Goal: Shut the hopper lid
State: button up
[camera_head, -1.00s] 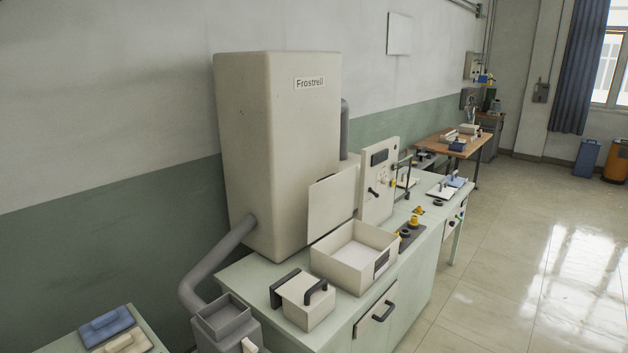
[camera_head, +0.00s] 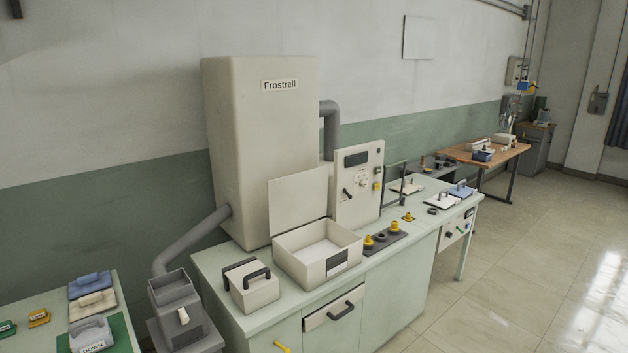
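The hopper (camera_head: 316,254) is an open cream box on the pale green bench, in front of the tall Frostrell cabinet (camera_head: 262,150). Its lid (camera_head: 297,207) is a flat cream panel standing raised along the back edge of the box, so the hopper is open. The inside looks pale and empty, with a small dark-framed label on the front wall. My gripper is not in view.
A cream box with black handles (camera_head: 252,286) stands left of the hopper. Yellow and dark knobs (camera_head: 381,238) and a control panel (camera_head: 358,184) are to its right. A grey chute (camera_head: 176,308) stands at the bench's left end. Floor at right is clear.

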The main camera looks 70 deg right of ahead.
aim_at(296, 200)
jog(key=u, duration=0.1)
jog(key=k, duration=0.55)
jog(key=z, duration=1.35)
jog(key=i, duration=0.95)
